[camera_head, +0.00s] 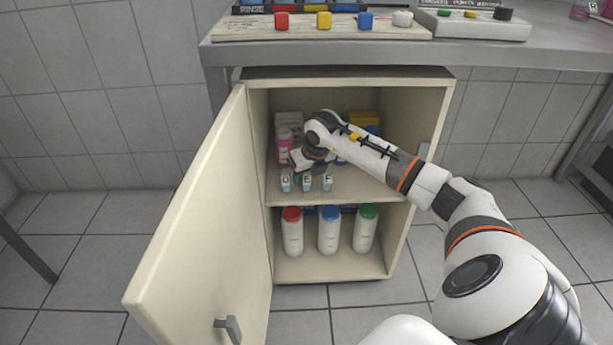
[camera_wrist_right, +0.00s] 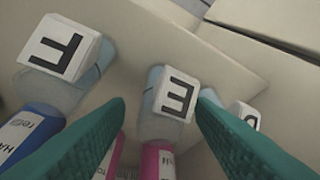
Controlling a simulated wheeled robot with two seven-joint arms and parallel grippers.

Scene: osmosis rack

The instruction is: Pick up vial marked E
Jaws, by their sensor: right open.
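The vial marked E (camera_wrist_right: 172,97) has a white cap with a black letter over a bluish clear body. In the right wrist view it shows between the two teal fingers of my right gripper (camera_wrist_right: 162,103), which are open. The right-hand finger overlaps the cap's edge; I cannot tell whether they touch. In the head view the vial (camera_head: 307,182) is the middle of three small vials at the front of the cabinet's upper shelf. My right gripper (camera_head: 304,167) is just above and behind them, its fingers mostly hidden. My left gripper is not in view.
A vial marked F (camera_wrist_right: 62,50) and a partly hidden vial (camera_wrist_right: 246,115) flank it closely. Pink (camera_head: 284,147) and other bottles stand behind. Three white bottles with coloured caps (camera_head: 329,232) fill the lower shelf. The cabinet door (camera_head: 205,225) stands open at left.

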